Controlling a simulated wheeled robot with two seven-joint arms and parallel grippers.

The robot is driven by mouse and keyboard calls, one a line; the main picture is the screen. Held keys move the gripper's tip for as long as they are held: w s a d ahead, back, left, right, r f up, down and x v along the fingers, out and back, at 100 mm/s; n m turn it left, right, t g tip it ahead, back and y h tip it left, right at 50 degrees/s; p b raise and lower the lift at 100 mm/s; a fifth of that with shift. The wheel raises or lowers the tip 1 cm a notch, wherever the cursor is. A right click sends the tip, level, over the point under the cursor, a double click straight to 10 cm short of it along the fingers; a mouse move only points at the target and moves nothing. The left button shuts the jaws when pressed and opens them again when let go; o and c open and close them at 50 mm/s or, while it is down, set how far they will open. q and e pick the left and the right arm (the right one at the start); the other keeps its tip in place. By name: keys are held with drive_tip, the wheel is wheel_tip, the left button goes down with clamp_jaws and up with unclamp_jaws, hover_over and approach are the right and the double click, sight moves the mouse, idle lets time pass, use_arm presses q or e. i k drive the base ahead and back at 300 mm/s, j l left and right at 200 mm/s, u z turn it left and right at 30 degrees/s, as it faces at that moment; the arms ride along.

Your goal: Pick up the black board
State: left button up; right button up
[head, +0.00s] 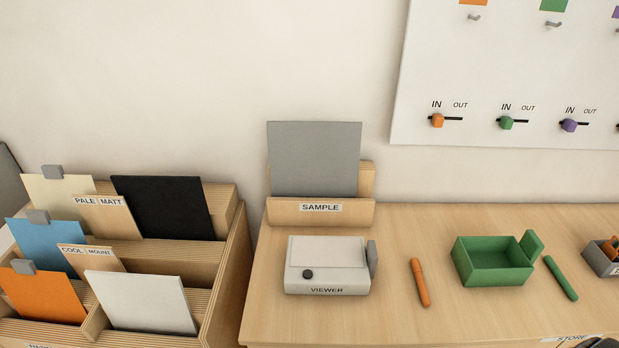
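The black board (163,207) stands in the back row of the wooden rack at the left, leaning back slightly. It is right of the divider card labelled PALE MATT (108,218). Its lower edge is down in the slot and hidden. Nothing is touching it from above. Neither of my grippers can be made out in the head view. A small dark shape (600,343) is cut off at the bottom right edge; I cannot tell what it is.
The rack (232,262) also holds cream, blue, orange and white (141,301) boards. A grey board (314,160) stands in the SAMPLE holder (346,212). The VIEWER box (328,270), an orange pen (420,283) and a green box (491,265) are on the table. Space above the rack is clear.

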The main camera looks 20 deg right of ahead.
sight(161, 207)
drive_tip(key=k+l+u, duration=0.35)
drive_tip(key=k+u, duration=0.35)
drive_tip(key=k, duration=0.15)
